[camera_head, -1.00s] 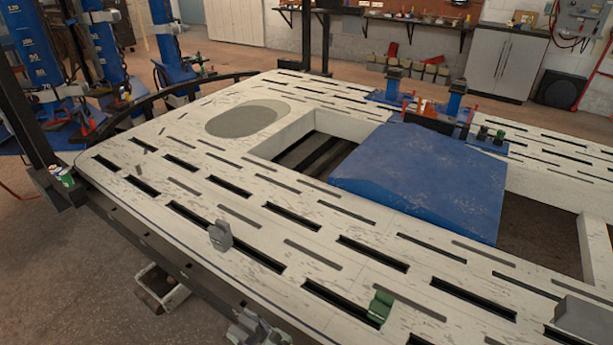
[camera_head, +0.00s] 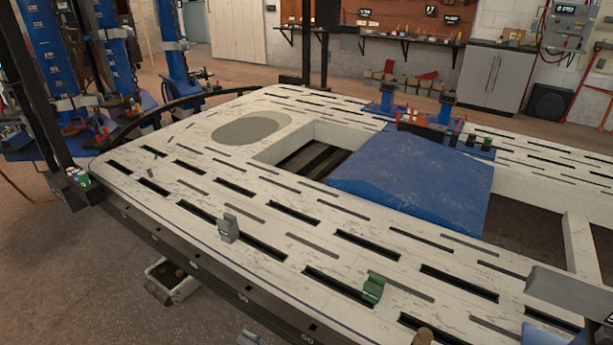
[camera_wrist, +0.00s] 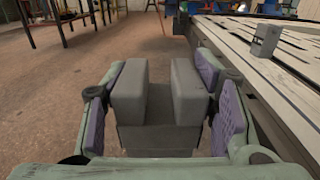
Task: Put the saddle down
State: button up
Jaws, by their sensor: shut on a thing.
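My gripper (camera_wrist: 158,108) is shut on a grey saddle (camera_wrist: 130,92), a block with two thick uprights and a gap between them. The purple pads press on its two outer sides. In the wrist view the saddle is over the floor, left of the bench edge, and I cannot tell its height. In the head view only a small piece of what seems to be my gripper or its load shows at the bottom edge.
The pale slotted bench (camera_head: 330,225) has large openings and a blue sheet (camera_head: 415,180). A grey block (camera_head: 228,229) stands near its front edge, also in the wrist view (camera_wrist: 266,40). A green block (camera_head: 373,290) and a larger grey block (camera_head: 570,292) are further right. Slotted surface between them is clear.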

jog(key=shift+s, duration=0.25)
jog(key=w+d+f+m+t+h+b, duration=0.35)
jog(key=d+m+h, duration=0.25)
jog(key=d+h, duration=0.25)
jog(key=w+d+f+m+t+h+b, duration=0.3)
jog(key=w+d+m+t+h+b, duration=0.15)
jog(key=d+m+h, duration=0.35)
jog(key=s+d+f+n+y, duration=0.1)
jog(key=s+f+n, duration=0.1)
jog(key=s, duration=0.6)
jog(key=shift+s+f+t+p, duration=0.25)
jog(key=shift+f+t+p, duration=0.1)
jog(key=shift+f+t, duration=0.1)
